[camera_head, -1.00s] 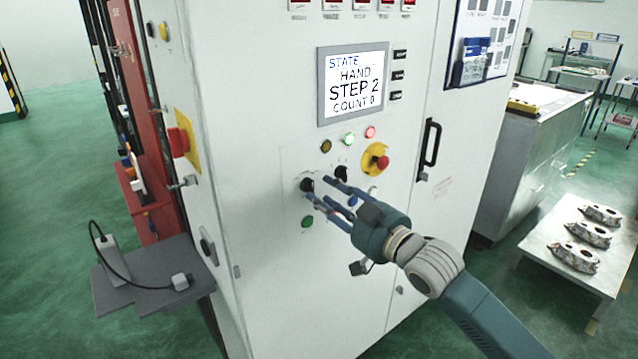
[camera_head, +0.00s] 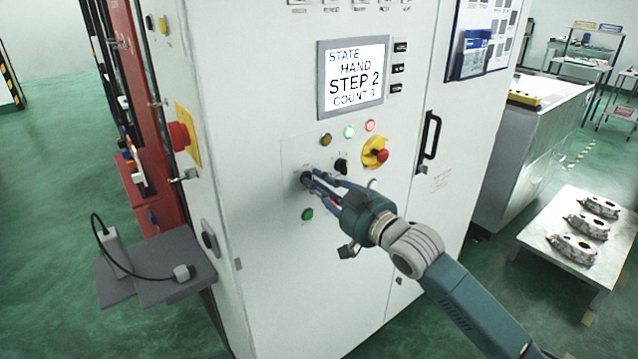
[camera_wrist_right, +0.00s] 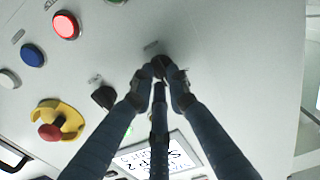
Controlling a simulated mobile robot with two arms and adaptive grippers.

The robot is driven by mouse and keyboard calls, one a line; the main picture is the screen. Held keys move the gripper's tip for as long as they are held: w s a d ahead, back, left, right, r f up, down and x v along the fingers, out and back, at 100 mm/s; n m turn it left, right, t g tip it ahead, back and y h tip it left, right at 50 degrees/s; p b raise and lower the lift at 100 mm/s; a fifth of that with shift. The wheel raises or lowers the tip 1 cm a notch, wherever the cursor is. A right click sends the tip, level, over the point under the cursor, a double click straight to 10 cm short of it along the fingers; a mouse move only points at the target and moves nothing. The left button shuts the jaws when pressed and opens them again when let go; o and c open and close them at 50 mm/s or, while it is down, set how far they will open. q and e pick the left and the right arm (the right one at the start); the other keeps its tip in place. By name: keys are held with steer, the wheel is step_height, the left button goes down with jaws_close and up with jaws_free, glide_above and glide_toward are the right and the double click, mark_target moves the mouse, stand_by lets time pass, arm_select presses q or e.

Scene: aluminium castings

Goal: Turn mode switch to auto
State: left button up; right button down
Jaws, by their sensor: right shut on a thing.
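My right gripper (camera_head: 310,177) is at the control panel with its fingers shut around a black rotary switch (camera_wrist_right: 159,66), the left one of two such switches. In the right wrist view the gripper (camera_wrist_right: 160,75) shows its fingers closing in on this knob from several sides and partly covering it. The second black switch (camera_head: 341,166) is just to the right in the head view, untouched. I cannot read which is labelled mode. The screen (camera_head: 352,78) reads STATE HAND, STEP 2. My left gripper is not in view.
A red emergency stop on a yellow plate (camera_head: 375,153) lies right of the switches. Green, red and amber lamps (camera_head: 349,131) sit above, and a green button (camera_head: 307,214) below. A door handle (camera_head: 428,140) stands out farther right. A table with castings (camera_head: 577,240) is at the right.

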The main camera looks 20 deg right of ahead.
steer(key=m+p, duration=0.2)
steer(key=m, duration=0.2)
steer(key=m+p, duration=0.3)
steer(key=m, duration=0.1)
steer(key=shift+d+f+m, duration=0.1)
steer(key=shift+f+m, duration=0.1)
steer(key=shift+m, duration=0.2)
stand_by(0.4)
steer(key=c, duration=1.7)
jaws_free()
steer(key=v, duration=1.2)
